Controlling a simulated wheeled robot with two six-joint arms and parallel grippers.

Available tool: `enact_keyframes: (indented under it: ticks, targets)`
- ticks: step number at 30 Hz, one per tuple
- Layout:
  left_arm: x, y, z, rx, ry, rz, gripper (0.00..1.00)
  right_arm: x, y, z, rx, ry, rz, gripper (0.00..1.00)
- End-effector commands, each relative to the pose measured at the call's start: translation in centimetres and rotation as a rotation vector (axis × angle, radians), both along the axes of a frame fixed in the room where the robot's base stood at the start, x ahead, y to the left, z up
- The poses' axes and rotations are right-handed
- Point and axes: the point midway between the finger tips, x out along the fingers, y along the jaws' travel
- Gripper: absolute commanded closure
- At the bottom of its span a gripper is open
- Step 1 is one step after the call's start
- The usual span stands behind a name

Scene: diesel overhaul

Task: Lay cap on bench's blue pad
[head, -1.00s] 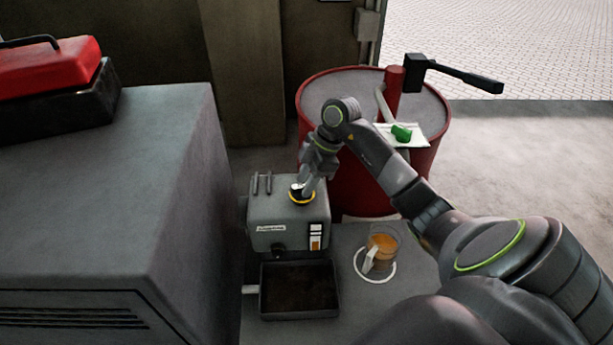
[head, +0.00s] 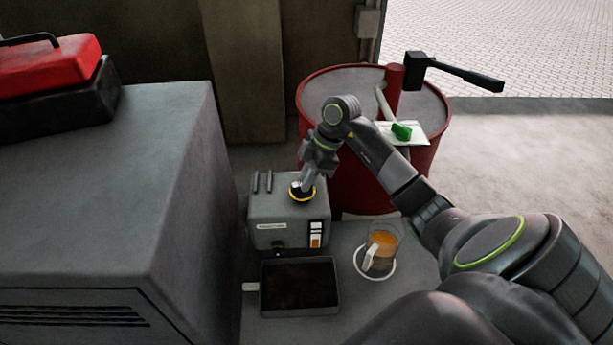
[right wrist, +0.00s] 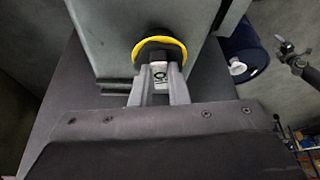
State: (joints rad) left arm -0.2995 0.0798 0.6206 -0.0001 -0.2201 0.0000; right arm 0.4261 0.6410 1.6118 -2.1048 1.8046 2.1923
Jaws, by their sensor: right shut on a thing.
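The cap (head: 302,196) is black with a yellow ring and sits on top of a small grey box-shaped unit (head: 289,225). My right gripper (head: 306,185) comes down on it from above. In the right wrist view the two fingers (right wrist: 159,88) are shut on the cap (right wrist: 160,42), with a pale marked part between them. I cannot tell whether the cap is loose from the unit. No blue pad is recognisable in the head view. My left gripper is not in view.
A dark tray (head: 333,300) lies in front of the unit, and a clear jug of amber liquid (head: 383,243) stands to its right. A red drum (head: 330,170) is behind. A large grey cabinet (head: 100,190) blocks the left.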

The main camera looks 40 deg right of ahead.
Motion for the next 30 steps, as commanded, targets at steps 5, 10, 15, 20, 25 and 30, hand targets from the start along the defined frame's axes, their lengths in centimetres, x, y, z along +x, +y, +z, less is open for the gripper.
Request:
enact_keyframes:
  ticks: [5, 10, 15, 20, 25, 30]
  targets:
    - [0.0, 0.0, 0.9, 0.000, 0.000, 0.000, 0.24, 0.1, 0.0, 1.2, 0.000, -0.004, 0.001, 1.00]
    - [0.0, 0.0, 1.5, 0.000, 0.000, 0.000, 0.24, 0.1, 0.0, 1.8, -0.001, -0.005, 0.001, 1.00]
    - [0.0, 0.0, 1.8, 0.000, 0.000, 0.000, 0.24, 0.1, 0.0, 2.1, -0.001, -0.005, 0.001, 1.00]
    - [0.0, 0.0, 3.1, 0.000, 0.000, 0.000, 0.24, 0.1, 0.0, 3.5, -0.001, -0.006, 0.001, 1.00]
    - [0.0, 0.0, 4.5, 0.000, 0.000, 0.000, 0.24, 0.1, 0.0, 4.9, -0.001, -0.005, 0.001, 1.00]
    - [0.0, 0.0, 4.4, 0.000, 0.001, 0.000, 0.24, 0.1, 0.0, 4.8, -0.001, -0.005, 0.001, 1.00]
